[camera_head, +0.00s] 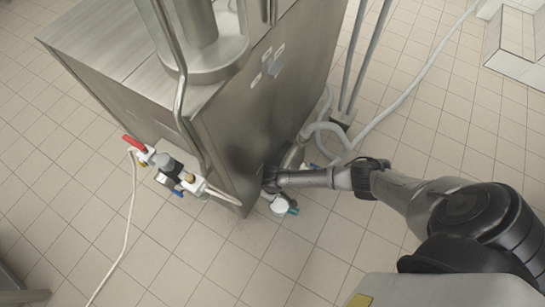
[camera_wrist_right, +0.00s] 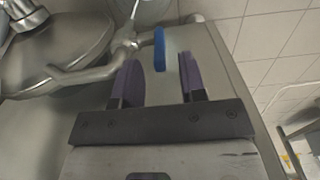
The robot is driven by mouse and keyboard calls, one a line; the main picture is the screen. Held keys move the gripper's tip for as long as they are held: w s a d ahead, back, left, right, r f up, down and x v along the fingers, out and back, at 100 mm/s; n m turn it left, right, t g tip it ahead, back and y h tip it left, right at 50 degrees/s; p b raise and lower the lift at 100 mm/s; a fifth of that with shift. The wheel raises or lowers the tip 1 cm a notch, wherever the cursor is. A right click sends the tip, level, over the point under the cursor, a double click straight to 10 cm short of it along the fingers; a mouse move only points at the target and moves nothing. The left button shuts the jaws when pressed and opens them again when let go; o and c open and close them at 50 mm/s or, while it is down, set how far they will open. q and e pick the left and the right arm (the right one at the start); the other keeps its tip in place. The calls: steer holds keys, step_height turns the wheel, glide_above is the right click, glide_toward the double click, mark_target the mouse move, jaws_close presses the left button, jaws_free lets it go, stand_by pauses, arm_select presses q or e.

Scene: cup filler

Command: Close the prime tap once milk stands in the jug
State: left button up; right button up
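In the right wrist view, a blue tap handle (camera_wrist_right: 160,48) stands upright beside a steel pipe fitting (camera_wrist_right: 124,45). My right gripper (camera_wrist_right: 158,76) is open, with its purple finger pads on either side of the line to the handle. The handle appears between or just beyond the fingertips; I cannot tell whether they touch it. In the head view my right gripper (camera_head: 268,181) is at the lower right edge of the steel machine (camera_head: 250,110). A whitish vessel (camera_head: 280,206) with a teal part is just below it, possibly the jug; milk cannot be made out. My left gripper is out of view.
A valve group with a red lever (camera_head: 133,142) and a blue lever (camera_head: 177,193) is on the machine's left front. Grey hoses (camera_head: 400,100) run over the tiled floor behind my right arm. Tiled floor (camera_head: 225,260) in front is mostly clear.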

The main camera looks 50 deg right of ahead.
steer(key=shift+f+b, duration=0.9)
steer(key=shift+f, duration=0.95)
jaws_close()
